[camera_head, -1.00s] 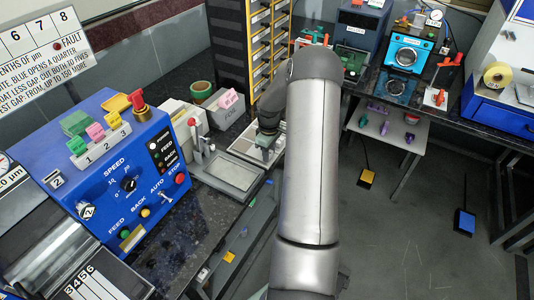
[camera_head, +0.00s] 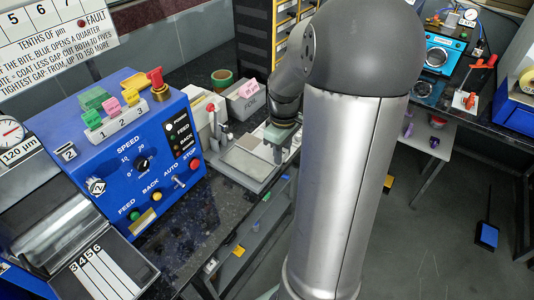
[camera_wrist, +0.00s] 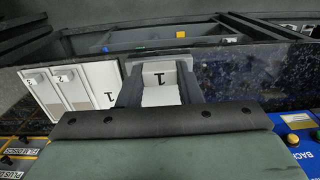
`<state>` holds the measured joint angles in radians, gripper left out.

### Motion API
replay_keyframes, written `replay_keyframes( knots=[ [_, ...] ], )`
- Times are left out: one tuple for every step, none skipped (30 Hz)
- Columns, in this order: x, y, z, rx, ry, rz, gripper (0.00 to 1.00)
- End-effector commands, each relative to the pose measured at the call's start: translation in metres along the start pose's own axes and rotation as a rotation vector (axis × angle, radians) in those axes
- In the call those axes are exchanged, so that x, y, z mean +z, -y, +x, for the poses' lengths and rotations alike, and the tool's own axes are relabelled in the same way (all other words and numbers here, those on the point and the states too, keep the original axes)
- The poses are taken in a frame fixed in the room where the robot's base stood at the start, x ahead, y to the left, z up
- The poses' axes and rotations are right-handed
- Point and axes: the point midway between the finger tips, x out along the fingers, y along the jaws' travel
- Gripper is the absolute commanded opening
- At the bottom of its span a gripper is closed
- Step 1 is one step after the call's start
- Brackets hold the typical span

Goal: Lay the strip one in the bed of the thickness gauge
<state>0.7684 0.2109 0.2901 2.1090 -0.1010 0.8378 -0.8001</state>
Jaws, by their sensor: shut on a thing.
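My gripper (camera_wrist: 159,92) is shut on strip one (camera_wrist: 162,80), a pale piece marked 1, held between the two dark fingers in the wrist view. The lower part of the strip is hidden by the gripper body. In the head view my gripper (camera_head: 280,140) is low over the back of the bench, behind the grey plate, and the strip cannot be made out there. A round dial (camera_head: 10,129) with a 120 µm label stands at the far left edge. I cannot tell for sure whether it belongs to the thickness gauge, and no gauge bed is clearly visible.
A blue control box (camera_head: 120,150) stands on the left of the dark bench. A grey plate (camera_head: 247,165) and a red-knobbed lever (camera_head: 211,108) are beside it.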

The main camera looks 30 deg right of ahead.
Motion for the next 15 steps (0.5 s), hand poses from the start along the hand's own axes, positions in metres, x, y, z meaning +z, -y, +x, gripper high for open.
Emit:
replay_keyframes(
  knots=[
    [0.003, 0.013, 0.000, 0.011, 0.004, -0.006, 0.10],
    [0.006, 0.020, -0.002, 0.012, 0.006, -0.005, 0.10],
    [0.010, 0.030, -0.004, 0.014, 0.007, -0.005, 0.10],
    [0.012, 0.038, -0.006, 0.014, 0.007, -0.005, 0.10],
    [0.015, 0.045, -0.008, 0.013, 0.006, -0.004, 0.10],
    [0.019, 0.054, -0.010, 0.013, 0.003, -0.003, 0.10],
    [0.022, 0.060, -0.012, 0.011, 0.002, -0.002, 0.10],
    [0.024, 0.066, -0.013, 0.009, -0.002, -0.001, 0.10],
    [0.027, 0.072, -0.015, 0.006, -0.006, -0.001, 0.10],
    [0.029, 0.077, -0.015, 0.003, -0.008, 0.001, 0.10],
    [0.031, 0.080, -0.016, 0.001, -0.010, 0.000, 0.10],
    [0.031, 0.083, -0.017, -0.001, -0.013, 0.000, 0.10],
    [0.031, 0.084, -0.017, -0.004, -0.014, 0.002, 0.10],
    [0.030, 0.083, -0.016, -0.006, -0.015, 0.002, 0.10],
    [0.027, 0.081, -0.014, -0.008, -0.014, 0.003, 0.10]
  ],
)
